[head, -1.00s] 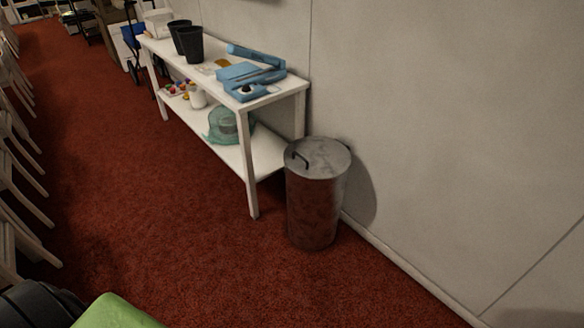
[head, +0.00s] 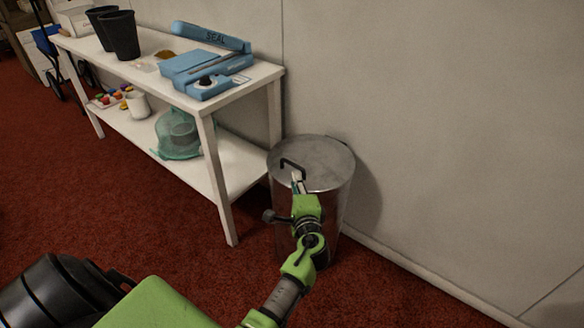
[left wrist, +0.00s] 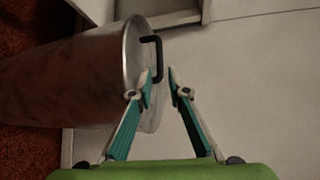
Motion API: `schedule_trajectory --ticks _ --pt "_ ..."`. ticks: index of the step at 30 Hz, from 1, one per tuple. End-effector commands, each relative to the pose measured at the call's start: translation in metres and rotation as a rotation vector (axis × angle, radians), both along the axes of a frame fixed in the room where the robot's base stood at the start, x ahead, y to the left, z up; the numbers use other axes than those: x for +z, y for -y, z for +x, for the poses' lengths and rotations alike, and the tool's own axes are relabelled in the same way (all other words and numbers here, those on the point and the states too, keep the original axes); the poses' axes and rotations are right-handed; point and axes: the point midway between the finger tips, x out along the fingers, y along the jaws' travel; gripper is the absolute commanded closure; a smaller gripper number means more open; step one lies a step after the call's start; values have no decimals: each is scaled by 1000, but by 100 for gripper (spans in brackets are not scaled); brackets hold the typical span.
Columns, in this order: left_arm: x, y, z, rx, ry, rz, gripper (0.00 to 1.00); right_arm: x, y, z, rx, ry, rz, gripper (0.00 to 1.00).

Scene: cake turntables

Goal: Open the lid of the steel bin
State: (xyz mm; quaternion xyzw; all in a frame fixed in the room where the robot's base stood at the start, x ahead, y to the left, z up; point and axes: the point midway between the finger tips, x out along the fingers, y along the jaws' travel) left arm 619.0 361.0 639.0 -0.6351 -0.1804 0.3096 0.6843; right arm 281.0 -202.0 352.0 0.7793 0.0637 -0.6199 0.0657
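The steel bin (head: 336,215) stands on the floor by the wall, with its round lid (head: 325,165) lying shut on top. A black bar handle (head: 292,164) is on the lid's left side. The bin (left wrist: 75,80) and the handle (left wrist: 158,55) also show in the left wrist view. My left gripper (head: 297,180) is over the near left part of the lid, close to the handle. In the left wrist view its two fingers (left wrist: 155,84) are apart and empty, with the handle's end showing between the tips. I cannot tell whether they touch. My right gripper is out of view.
A white two-level table (head: 222,178) stands left of the bin, bearing a blue sealer (head: 205,70), black cups (head: 123,36) and, below, a teal bowl-like item (head: 178,135). The wall (head: 440,110) is close behind the bin. Red carpet in front is clear.

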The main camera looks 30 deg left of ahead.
Motion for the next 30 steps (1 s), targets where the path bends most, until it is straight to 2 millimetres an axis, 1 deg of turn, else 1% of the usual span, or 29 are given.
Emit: schedule_trajectory --ticks 1,6,12,15,21,28,29,30 --pt "-2 -8 9 0 2 3 84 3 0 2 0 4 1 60" --pt "-8 -33 37 -1 0 3 84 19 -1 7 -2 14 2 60" --pt "-14 -56 64 -1 0 0 84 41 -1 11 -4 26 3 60" --pt "-16 -63 73 -1 0 0 84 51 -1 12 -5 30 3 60" --pt "-17 -69 80 -2 0 -2 84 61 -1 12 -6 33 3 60" --pt "-17 -70 80 -3 0 -2 84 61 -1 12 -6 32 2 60" --pt "-17 -70 80 -2 -1 -1 89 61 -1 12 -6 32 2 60" --pt "-17 -69 80 -3 0 -2 99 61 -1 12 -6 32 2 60"
